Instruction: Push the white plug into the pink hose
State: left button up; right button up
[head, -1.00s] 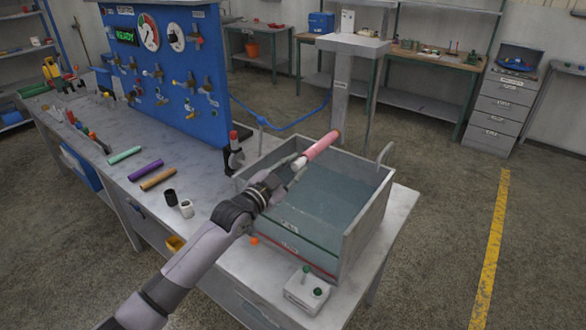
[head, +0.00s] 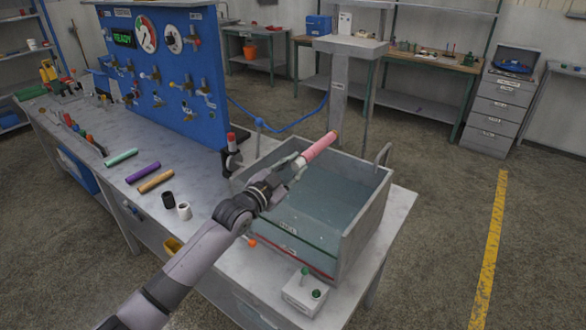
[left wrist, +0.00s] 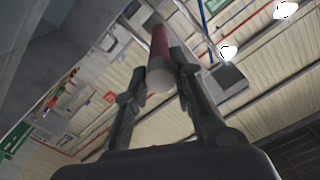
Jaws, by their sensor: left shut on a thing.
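The pink hose (head: 318,148) is a short straight tube, tilted up to the right above the water tray. My left gripper (head: 292,168) is shut on it near its lower end. In the left wrist view the left gripper's fingers (left wrist: 160,85) lie on both sides of the hose (left wrist: 160,45). A pale round piece (left wrist: 160,77) shows at the hose's near end; I cannot tell whether it is a plug or the hose's own end. A small white cylinder (head: 184,211) stands on the bench next to a black one. My right gripper is not in view.
The grey water tray (head: 375,215) stands under the hose. A blue panel (head: 165,75) with gauges and valves rises behind the bench. Green, purple (head: 143,173) and brown hoses lie at left. A button box (head: 304,294) stands in front of the tray.

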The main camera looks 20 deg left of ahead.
pick_arm(q)
jog(key=shift+w+d, duration=0.1)
jog(key=shift+w, duration=0.15)
jog(key=shift+r, duration=0.1)
jog(key=o, duration=0.6)
jog(key=shift+c, duration=0.2)
jog(key=o, duration=0.5)
jog(key=shift+s+f, duration=0.2)
jog(key=shift+s, duration=0.05)
jog(key=v, duration=1.1)
jog(key=shift+s+r, duration=0.15)
jog(key=shift+s, duration=0.1)
